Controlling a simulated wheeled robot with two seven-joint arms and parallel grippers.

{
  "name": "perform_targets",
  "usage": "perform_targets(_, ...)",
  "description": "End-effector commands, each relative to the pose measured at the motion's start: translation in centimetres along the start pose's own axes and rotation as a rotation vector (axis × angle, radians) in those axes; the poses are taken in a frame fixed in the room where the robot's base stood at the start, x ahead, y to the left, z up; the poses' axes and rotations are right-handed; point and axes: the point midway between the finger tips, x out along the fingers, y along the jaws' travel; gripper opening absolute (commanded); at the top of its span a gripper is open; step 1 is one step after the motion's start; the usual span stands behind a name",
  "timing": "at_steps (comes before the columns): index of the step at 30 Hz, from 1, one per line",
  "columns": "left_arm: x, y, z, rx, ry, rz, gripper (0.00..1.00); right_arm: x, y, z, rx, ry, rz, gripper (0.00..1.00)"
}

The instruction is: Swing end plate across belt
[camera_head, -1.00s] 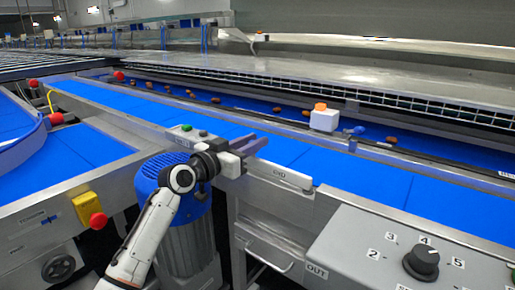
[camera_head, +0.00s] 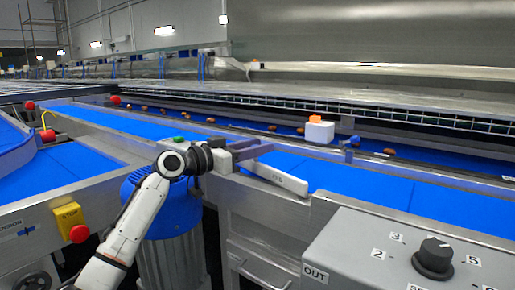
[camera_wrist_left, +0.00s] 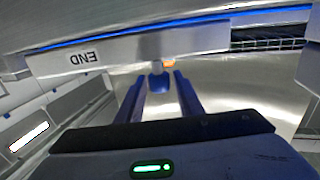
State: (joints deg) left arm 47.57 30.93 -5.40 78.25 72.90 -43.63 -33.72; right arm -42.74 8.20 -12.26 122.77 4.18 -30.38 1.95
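The end plate (camera_head: 280,180) is a pale grey bar marked END. In the head view it lies slantwise along the near edge of the blue belt (camera_head: 350,183). In the left wrist view the end plate (camera_wrist_left: 85,58) runs across the upper part, its END label upside down. My left gripper (camera_head: 266,148) is over the belt's near rail, just above the plate's left end. In the left wrist view my left gripper (camera_wrist_left: 160,80) has its fingers apart, with a blue knob (camera_wrist_left: 160,83) showing between them. I cannot tell whether they touch it. My right gripper is out of view.
A white box with an orange top (camera_head: 318,131) stands on the far rail beside a blue-knobbed fitting (camera_head: 354,141). Brown dates lie on the belt behind. A control panel (camera_head: 350,250) with a black dial fills the front right. A yellow stop box (camera_head: 70,218) is at left.

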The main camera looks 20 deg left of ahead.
Motion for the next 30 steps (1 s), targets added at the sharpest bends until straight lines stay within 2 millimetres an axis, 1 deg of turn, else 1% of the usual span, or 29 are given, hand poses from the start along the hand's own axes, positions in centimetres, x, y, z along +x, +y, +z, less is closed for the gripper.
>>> perform_targets(8, 0.0, 0.0, -0.1, 0.001, 0.004, -0.001, 0.42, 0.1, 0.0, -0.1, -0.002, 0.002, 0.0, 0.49)
perform_targets(11, 0.0, 0.0, -0.5, 0.002, 0.005, -0.001, 0.42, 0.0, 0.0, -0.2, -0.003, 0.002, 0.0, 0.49)
perform_targets(14, 0.0, 0.0, -1.7, 0.005, 0.007, -0.002, 0.42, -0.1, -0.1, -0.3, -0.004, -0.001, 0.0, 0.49)
perform_targets(21, -0.1, 0.0, -6.4, 0.004, 0.006, -0.002, 0.42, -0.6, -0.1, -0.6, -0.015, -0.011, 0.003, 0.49)
perform_targets(24, -0.1, 0.0, -8.1, 0.003, 0.005, -0.002, 0.42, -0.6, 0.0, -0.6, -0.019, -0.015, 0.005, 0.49)
perform_targets(27, -0.1, 0.0, -9.3, 0.002, 0.003, -0.001, 0.42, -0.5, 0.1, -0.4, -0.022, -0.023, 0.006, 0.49)
perform_targets(30, -0.1, 0.0, -9.9, 0.002, 0.002, -0.002, 0.42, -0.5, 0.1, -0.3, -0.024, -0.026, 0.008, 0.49)
